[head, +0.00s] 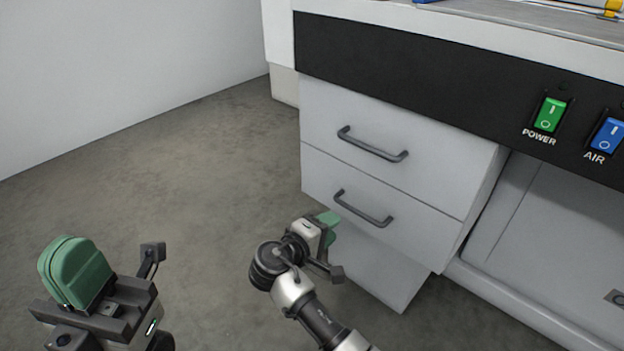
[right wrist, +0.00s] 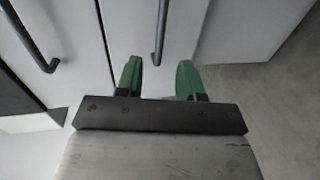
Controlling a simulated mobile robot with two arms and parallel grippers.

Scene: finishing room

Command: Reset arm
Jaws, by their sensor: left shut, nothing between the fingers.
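My left gripper (head: 75,270) is at the lower left of the head view, over the floor. Its green fingers are together with nothing between them. My right gripper (head: 330,218) is in front of the drawer cabinet, close to the lower drawer's handle (head: 362,208) in the picture. Its green fingers are partly hidden in the head view. The right wrist view shows the right gripper (right wrist: 159,75) open, with an empty gap between its fingers. A dark bar handle (right wrist: 161,32) shows beyond that gap, apart from the fingers.
The upper drawer has its own handle (head: 372,145); both drawers look closed. Above them a black panel carries a green power switch (head: 550,114) and a blue air switch (head: 607,135). Bare grey floor (head: 190,190) lies left of the cabinet, up to a white wall (head: 110,70).

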